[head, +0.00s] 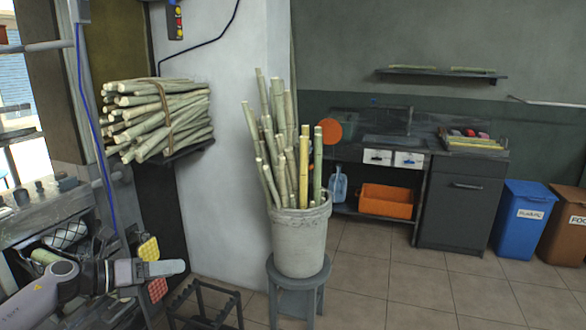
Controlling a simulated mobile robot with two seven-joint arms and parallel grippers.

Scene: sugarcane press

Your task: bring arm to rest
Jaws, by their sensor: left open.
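My left arm comes in at the lower left, and its gripper (158,268) points right, past the end of the cluttered counter. The gripper is open, and I see nothing held in it. Its fingers are seen side-on and overlap in the view. Yellow (149,248) and red (157,289) patterned pieces show just above and below it; I cannot tell whether they touch it. My right gripper is not in view.
A bucket (300,240) of upright canes stands on a grey stool (298,283). A low dark rack (205,308) stands below and right of the gripper. Bundled cane (160,115) lies on a wall shelf. Blue (522,218) and brown bins (563,235) stand at right. The tiled floor is clear at right.

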